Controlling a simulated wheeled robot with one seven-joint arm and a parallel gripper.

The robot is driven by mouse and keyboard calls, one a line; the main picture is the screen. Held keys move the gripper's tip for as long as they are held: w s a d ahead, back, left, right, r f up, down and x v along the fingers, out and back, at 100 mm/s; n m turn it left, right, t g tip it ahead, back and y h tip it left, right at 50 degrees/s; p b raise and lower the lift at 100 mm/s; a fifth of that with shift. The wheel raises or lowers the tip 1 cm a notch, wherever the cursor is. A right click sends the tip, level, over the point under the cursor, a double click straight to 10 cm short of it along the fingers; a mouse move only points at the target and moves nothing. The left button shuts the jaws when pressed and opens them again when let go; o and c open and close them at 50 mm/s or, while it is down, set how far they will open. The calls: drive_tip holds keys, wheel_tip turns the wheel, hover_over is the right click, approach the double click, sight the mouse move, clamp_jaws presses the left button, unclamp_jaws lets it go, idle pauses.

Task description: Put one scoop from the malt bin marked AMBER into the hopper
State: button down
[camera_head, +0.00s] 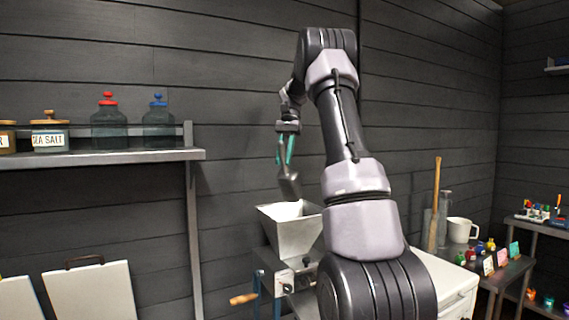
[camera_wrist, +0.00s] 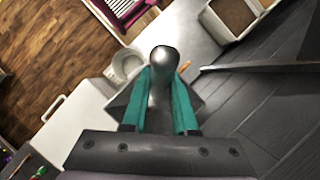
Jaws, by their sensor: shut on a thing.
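My gripper (camera_head: 286,150) is raised in front of the dark wall, its teal fingers pointing down. It is shut on the grey handle of a metal scoop (camera_head: 289,185). In the wrist view the fingers (camera_wrist: 160,100) close on both sides of the rounded scoop handle (camera_wrist: 162,62). The scoop hangs tilted just above the open top of the grey metal hopper (camera_head: 290,235). I cannot see whether the scoop holds any malt. A pale bin with brown contents (camera_wrist: 235,14) shows at the top right of the wrist view; no marking on it is readable.
A wooden-handled crank (camera_head: 243,299) sticks out left below the hopper. A shelf (camera_head: 110,158) with jars is on the left wall. Right of my arm are a white mug (camera_head: 461,230), a long wooden handle (camera_head: 434,200) and a small table with colourful items (camera_head: 510,275).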

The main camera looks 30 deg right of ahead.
sight(281, 154)
idle(0.4)
drive_tip(key=shift+s+a+r+t+h, duration=0.3)
drive_tip(key=shift+r+t+h, duration=0.15)
drive_tip(key=shift+t+h, duration=0.25)
drive_tip(key=shift+s+a+r+t+h, duration=0.1)
drive_tip(key=shift+r+t+h, duration=0.1)
drive_tip(key=shift+t+h, duration=0.4)
drive_tip(key=shift+s+a+r+t+h, duration=0.1)
drive_tip(key=shift+r+t+h, duration=0.1)
drive_tip(key=shift+t+h, duration=0.35)
drive_tip(key=h, duration=0.1)
drive_tip(key=t, duration=0.1)
drive_tip(key=r+t+h, duration=0.1)
drive_tip(key=shift+s+a+h, duration=0.15)
drive_tip(key=shift+a+h, duration=0.1)
drive_tip(key=shift+h, duration=0.1)
drive_tip(key=shift+d+r+t+h, duration=0.1)
drive_tip(key=shift+r+t+h, duration=0.05)
drive_tip(key=shift+t+h, duration=0.5)
